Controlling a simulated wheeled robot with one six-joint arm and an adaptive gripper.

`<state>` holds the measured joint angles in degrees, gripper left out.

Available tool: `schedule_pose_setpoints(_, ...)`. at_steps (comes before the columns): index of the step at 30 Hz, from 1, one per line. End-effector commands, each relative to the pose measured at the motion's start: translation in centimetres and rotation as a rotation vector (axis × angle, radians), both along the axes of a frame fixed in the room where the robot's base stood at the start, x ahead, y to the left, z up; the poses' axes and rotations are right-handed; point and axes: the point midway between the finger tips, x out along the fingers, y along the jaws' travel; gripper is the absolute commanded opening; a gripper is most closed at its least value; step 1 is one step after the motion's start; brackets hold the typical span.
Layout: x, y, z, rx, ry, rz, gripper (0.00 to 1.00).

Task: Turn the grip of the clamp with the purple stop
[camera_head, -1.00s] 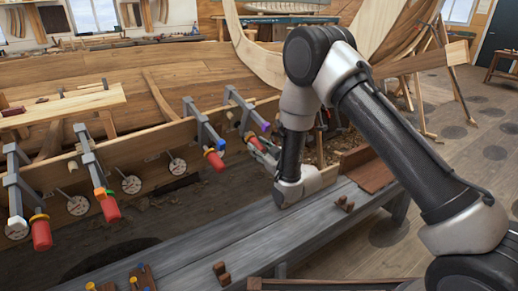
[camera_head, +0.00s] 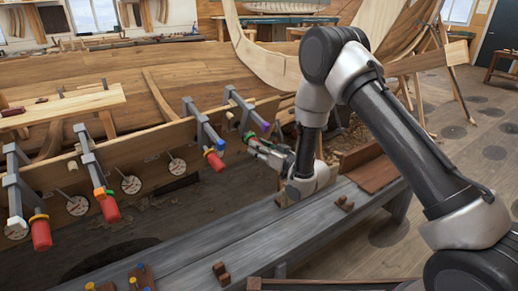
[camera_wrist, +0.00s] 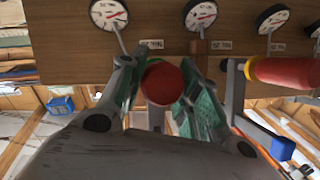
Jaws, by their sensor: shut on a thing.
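The clamp with the purple stop (camera_head: 261,122) is the rightmost of the row on the plank in the head view. Its grey bar (camera_head: 240,105) slopes down to the purple stop. My gripper (camera_head: 252,139) is at this clamp's grip, just below the stop. In the wrist view the round red end of the grip (camera_wrist: 163,84) sits between my two green-padded fingers, which are shut on it. In the head view the fingers and wrist mostly hide the grip. The purple stop cannot be made out in the wrist view.
The neighbouring clamp with a blue stop (camera_head: 220,145) has a red grip (camera_head: 214,160) close to my gripper's left; it also shows in the wrist view (camera_wrist: 285,71). More clamps and several dials (camera_head: 131,184) line the plank. A grey bench (camera_head: 200,250) runs below my wrist.

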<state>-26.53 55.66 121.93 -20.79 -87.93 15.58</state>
Motion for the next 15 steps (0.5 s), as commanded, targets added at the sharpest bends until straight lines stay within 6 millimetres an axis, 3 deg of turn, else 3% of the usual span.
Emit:
schedule_pose_setpoints(14, 0.02, -0.01, 0.04, 0.015, 0.012, 0.007, 0.09)
schedule_pose_setpoints(15, 0.02, -0.01, 0.04, 0.015, 0.012, 0.007, 0.36)
